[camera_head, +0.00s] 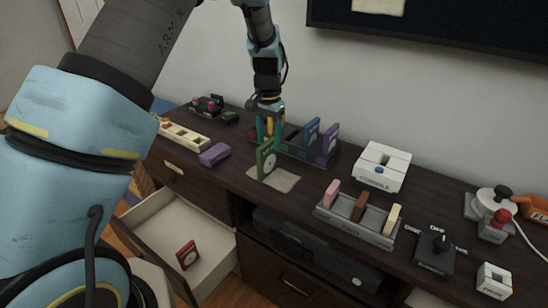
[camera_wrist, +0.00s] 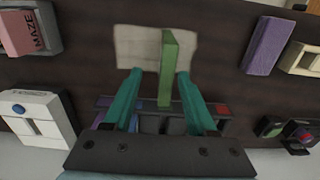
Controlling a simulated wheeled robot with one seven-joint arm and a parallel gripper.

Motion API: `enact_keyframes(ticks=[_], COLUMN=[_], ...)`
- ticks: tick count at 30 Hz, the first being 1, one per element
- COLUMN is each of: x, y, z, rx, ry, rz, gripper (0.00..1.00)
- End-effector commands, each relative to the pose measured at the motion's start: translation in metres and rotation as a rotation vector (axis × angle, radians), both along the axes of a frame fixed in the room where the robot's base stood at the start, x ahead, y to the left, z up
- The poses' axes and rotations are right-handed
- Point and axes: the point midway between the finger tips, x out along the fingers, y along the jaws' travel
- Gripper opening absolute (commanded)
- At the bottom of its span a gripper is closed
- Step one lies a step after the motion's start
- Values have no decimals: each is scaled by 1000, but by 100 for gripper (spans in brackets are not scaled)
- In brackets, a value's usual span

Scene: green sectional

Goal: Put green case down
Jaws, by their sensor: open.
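The green case (camera_head: 266,158) stands upright on a pale square mat (camera_head: 285,181) on the dark cabinet top, with a round white mark on its face. In the wrist view the green case (camera_wrist: 170,62) shows edge-on, with the mat (camera_wrist: 140,48) behind it. My gripper (camera_head: 268,138) is above and just behind the case. In the wrist view my gripper's teal fingers (camera_wrist: 158,80) are spread, one on each side of the case, with gaps between. Whether the case's base rests fully on the mat is hard to tell.
A dark rack (camera_head: 322,160) with blue and purple cases stands just behind. A grey rack (camera_head: 348,224) with pink, brown and cream cases is at right. A purple case (camera_head: 214,154) lies at left. An open drawer (camera_head: 215,235) below holds a red case (camera_head: 187,254).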

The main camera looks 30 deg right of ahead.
Motion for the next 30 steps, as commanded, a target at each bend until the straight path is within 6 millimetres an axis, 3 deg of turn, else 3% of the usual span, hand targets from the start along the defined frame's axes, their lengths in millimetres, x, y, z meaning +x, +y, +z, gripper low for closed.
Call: enact_keyframes(ticks=[7,14,24,30], x=[0,2,9,9], y=[1,1,1,0], z=[-38,-52,-93,-100], rx=[3,3,3,0], ry=[3,1,1,0], rz=[2,3,2,3], gripper=[57,57,57,57])
